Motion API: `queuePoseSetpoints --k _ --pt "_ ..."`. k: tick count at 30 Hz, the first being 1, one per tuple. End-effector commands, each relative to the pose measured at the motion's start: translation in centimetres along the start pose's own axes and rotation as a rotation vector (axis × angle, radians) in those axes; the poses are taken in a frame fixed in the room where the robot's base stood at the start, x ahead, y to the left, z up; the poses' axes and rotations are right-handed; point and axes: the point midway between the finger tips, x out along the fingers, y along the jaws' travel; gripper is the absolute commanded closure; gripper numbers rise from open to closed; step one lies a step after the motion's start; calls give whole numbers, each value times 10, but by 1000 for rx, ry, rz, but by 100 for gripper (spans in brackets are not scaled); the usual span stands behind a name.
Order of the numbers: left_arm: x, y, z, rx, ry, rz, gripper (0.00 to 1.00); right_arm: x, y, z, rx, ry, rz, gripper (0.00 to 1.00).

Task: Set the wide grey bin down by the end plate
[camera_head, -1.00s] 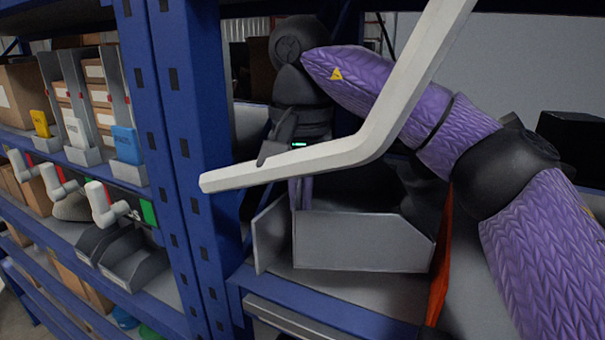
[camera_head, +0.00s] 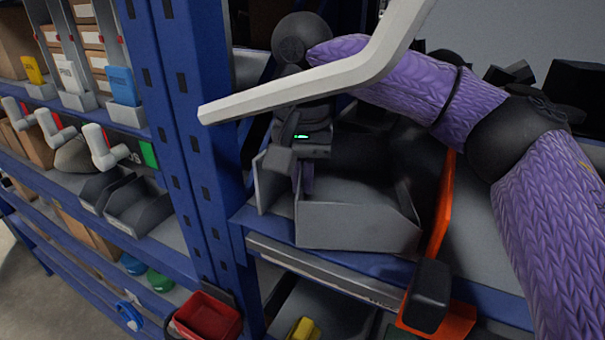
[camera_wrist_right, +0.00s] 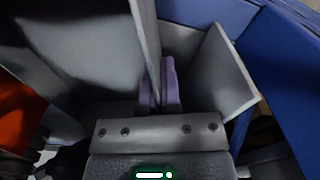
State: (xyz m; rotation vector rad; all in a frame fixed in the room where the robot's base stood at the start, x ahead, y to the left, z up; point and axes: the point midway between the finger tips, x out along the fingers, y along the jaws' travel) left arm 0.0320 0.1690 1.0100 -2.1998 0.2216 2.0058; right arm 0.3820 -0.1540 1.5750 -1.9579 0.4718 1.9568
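The wide grey bin (camera_head: 355,226) is at the front of the grey shelf, in the middle of the head view. My right gripper (camera_head: 304,178) points down with purple fingers at the bin's left wall. In the right wrist view the fingers (camera_wrist_right: 160,86) appear closed on that thin grey wall (camera_wrist_right: 151,40). A grey upright panel (camera_head: 265,184), which looks like the end plate, stands just left of the bin; it also shows in the wrist view (camera_wrist_right: 222,72). A narrow gap separates them near the fingers. I cannot tell whether the bin's underside touches the shelf. My left gripper is not visible.
A blue rack post (camera_head: 190,150) rises left of the panel. An orange upright piece (camera_head: 441,205) stands close to the bin's right. A pale bent bar (camera_head: 330,77) crosses the near view. A red bin (camera_head: 208,315) sits lower down. Bare shelf shows at right (camera_head: 475,225).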

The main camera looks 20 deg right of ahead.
Motion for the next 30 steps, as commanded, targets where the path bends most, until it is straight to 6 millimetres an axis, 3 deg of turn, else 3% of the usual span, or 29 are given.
queuePoseSetpoints --k 17,24,30 --pt "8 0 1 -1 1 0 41 11 0 0 0 0 0 100" --pt "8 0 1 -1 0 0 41 11 0 0 0 0 0 55" --pt "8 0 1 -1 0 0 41 11 0 0 0 0 0 55"
